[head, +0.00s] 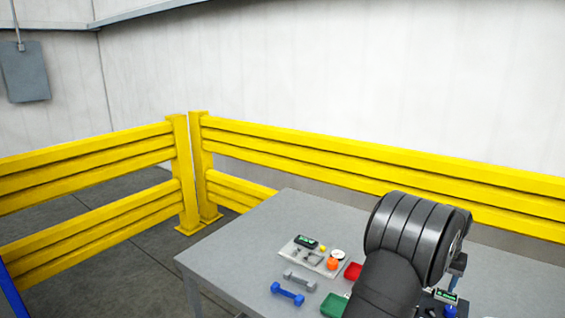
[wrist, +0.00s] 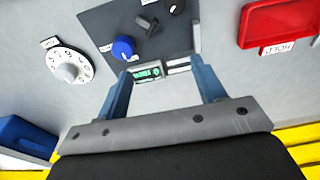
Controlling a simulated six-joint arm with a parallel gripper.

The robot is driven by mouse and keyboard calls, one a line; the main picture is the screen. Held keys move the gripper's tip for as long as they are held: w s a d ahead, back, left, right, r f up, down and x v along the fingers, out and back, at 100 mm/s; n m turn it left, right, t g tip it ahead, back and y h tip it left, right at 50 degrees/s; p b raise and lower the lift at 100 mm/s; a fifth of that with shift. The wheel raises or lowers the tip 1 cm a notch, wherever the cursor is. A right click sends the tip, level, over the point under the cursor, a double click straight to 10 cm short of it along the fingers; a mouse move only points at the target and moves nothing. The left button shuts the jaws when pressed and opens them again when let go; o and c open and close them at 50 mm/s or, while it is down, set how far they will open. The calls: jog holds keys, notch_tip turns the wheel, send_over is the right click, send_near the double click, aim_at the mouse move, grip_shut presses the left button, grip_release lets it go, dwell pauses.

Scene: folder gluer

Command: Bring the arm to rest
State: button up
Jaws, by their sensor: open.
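My gripper (wrist: 165,92) shows in the wrist view with its two blue fingers spread apart and nothing between them. It points down toward a dark control panel (wrist: 105,18) with a blue knob (wrist: 123,48), a black switch and a small green display (wrist: 147,73). I cannot tell how far the fingertips are above the panel. In the head view my dark arm covers much of the table's right side, and only a little of the gripper shows beyond it.
A white dial (wrist: 67,65) and a red tray (wrist: 278,22) flank the panel. Yellow guard rails (head: 380,165) stand behind.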

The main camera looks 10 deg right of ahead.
jog(key=shift+w+a+f, duration=0.2)
jog(key=shift+w+f, duration=0.45)
jog(key=shift+w, duration=0.3)
jog(key=shift+w+a+f, duration=0.15)
jog(key=shift+w+f, duration=0.5)
jog(key=shift+w, duration=0.3)
jog(key=shift+s+d+r, duration=0.1)
jog(key=shift+s+r, duration=0.25)
jog(key=shift+s, duration=0.05)
jog(key=s+a+r, duration=0.1)
jog(key=s+r, duration=0.2)
jog(key=s, duration=0.4)
jog(key=s+a+r, duration=0.1)
jog(key=s+r, duration=0.3)
jog(key=s, duration=0.3)
jog(key=shift+s+a, duration=0.2)
